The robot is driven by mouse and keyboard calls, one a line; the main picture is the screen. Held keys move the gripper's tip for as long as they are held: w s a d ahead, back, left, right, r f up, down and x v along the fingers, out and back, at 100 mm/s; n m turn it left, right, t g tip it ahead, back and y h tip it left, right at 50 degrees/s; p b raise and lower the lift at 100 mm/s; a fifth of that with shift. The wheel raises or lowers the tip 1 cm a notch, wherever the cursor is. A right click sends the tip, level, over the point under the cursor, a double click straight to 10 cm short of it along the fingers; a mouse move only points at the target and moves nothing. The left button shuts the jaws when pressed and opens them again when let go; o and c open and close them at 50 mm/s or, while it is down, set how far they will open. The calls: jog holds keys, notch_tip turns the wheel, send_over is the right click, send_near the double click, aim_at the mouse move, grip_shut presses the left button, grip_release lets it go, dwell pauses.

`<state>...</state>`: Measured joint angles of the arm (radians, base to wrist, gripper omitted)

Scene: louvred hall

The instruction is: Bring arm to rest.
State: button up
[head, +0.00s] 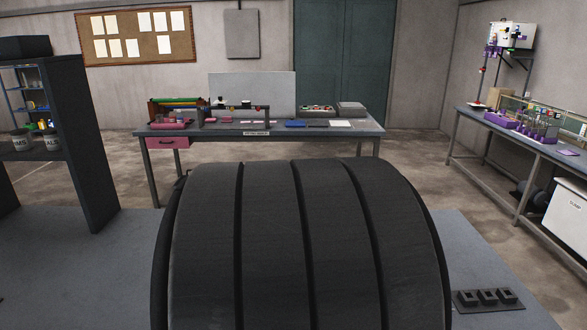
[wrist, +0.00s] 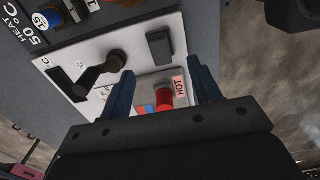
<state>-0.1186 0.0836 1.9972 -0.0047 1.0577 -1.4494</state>
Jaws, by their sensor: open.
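My gripper (wrist: 162,82) shows in the wrist view with its two dark blue fingers apart. Nothing is held between them. Beyond and between the fingers is a red knob-like part (wrist: 165,95) on a pale panel, beside a pink label reading HOT (wrist: 179,86). The gripper appears close to this panel; I cannot tell whether it touches it.
In the head view, a workbench (head: 350,149) stands ahead, a shelf (head: 85,140) left and a side table (head: 500,135) right. Concrete floor lies between.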

notch_tip(320, 180, down, 8)
jog(key=shift+f, duration=0.1)
jog(key=shift+r, duration=1.4)
